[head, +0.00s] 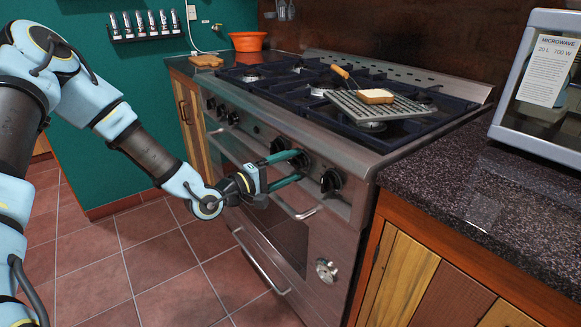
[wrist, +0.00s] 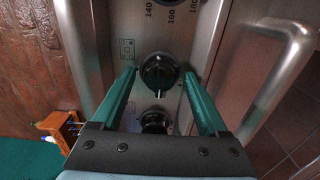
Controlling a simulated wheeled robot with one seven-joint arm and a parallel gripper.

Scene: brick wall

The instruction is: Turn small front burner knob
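A row of black knobs runs along the steel front panel of the stove (head: 345,158). My gripper (head: 298,167) reaches the panel from the left, its two teal fingers spread open. In the wrist view, one round black knob (wrist: 160,70) sits between the fingertips, with a small gap on each side. A small printed burner symbol is beside this knob, too small to read clearly. A second knob (wrist: 153,120) shows lower down, partly hidden by my gripper body. The rightmost knob (head: 331,180) is clear of my fingers in the head view.
Oven door handles (wrist: 282,75) stick out below the panel, close to one finger. A dark counter (head: 470,190) with a microwave (head: 545,85) is right. The floor in front is clear.

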